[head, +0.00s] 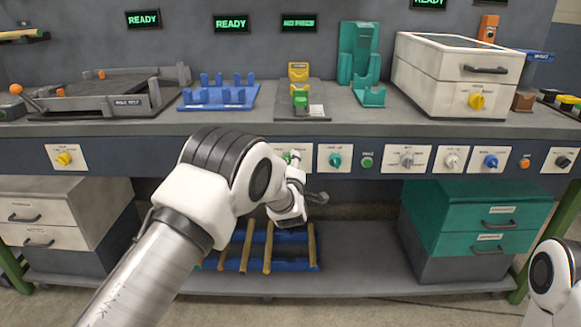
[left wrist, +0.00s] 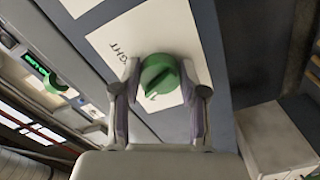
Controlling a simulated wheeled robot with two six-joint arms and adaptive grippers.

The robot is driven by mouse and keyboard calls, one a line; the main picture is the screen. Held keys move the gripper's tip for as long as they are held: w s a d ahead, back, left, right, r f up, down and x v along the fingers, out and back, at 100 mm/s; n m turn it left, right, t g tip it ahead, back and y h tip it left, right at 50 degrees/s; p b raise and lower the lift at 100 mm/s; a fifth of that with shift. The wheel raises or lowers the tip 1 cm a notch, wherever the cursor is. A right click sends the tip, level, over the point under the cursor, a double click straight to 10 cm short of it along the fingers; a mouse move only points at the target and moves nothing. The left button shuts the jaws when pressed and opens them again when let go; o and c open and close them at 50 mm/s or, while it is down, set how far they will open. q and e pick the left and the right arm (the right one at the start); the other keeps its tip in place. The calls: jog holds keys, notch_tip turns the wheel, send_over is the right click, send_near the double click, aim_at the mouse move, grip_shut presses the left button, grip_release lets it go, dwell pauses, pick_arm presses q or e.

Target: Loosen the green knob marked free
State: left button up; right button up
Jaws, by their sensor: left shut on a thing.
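The green knob (left wrist: 158,72) sits on a white label plate (left wrist: 120,38) in the left wrist view. Lettering ending in "GHT" is readable on the plate; the word "free" cannot be made out. My left gripper (left wrist: 165,88) has one finger on each side of the knob and is shut on it. In the head view my left gripper (head: 294,159) reaches the front panel, just left of a teal knob, and mostly hides the green knob (head: 286,157). My right gripper is not in view; only part of my right arm shows at the lower right.
A teal knob (head: 335,160) and a green button (head: 367,162) are close by on the panel (head: 230,150). A blue rack with wooden rods (head: 268,247) stands on the shelf below. A teal drawer unit (head: 480,220) is at the right. Fixtures stand on the bench above.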

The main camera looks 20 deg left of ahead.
pick_arm(q)
jog(key=n+b, duration=0.1)
jog(key=n, duration=0.3)
dwell(0.5)
jog(key=o, duration=1.1)
jog(key=shift+o, duration=0.2)
jog(key=v, duration=1.2)
